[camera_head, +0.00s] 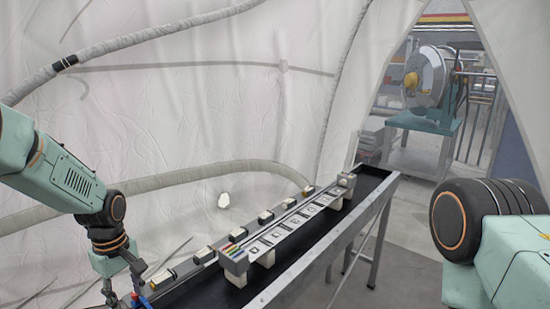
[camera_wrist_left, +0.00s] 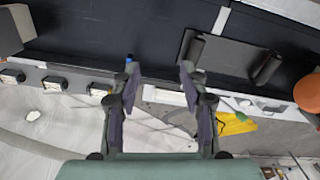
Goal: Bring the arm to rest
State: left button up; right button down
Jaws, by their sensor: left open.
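My left gripper (camera_head: 122,288) hangs at the lower left of the head view, at the near end of a long black-topped bench (camera_head: 318,246). In the left wrist view its two fingers (camera_wrist_left: 158,72) are spread apart, with nothing held between them. A small blue item (camera_wrist_left: 129,58) shows by the tip of one finger; I cannot tell whether they touch. My right arm shows only in part at the right of the head view, and its gripper is out of frame.
A long pale rack with several marked slots (camera_head: 285,230) stands on the bench beyond my left gripper. In the left wrist view, a dark tray-like piece (camera_wrist_left: 235,58), an orange round thing (camera_wrist_left: 308,93) and a yellow item (camera_wrist_left: 235,123) lie nearby. A white tent wall (camera_head: 200,110) stands behind.

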pick_arm(q)
jog(key=s+d+f+m, duration=0.3)
jog(key=s+d+f, duration=0.1)
jog(key=s+f, duration=0.4)
jog(key=s+d+f+m, duration=0.3)
jog(key=s+d+f, duration=0.1)
jog(key=s+f, duration=0.4)
jog(key=s+d+f+m, duration=0.15)
jog(key=s+m, duration=0.45)
jog(key=s, duration=1.4)
notch_tip(320, 180, down, 21)
jog(key=b, duration=2.1)
jog(key=shift+w+d+f+b, duration=0.2)
jog(key=shift+w+d+b, duration=0.1)
jog(key=shift+d, duration=0.1)
pick_arm(e)
notch_tip(320, 180, down, 22)
jog(key=shift+d, duration=0.3)
pick_arm(q)
jog(key=shift+s, duration=0.15)
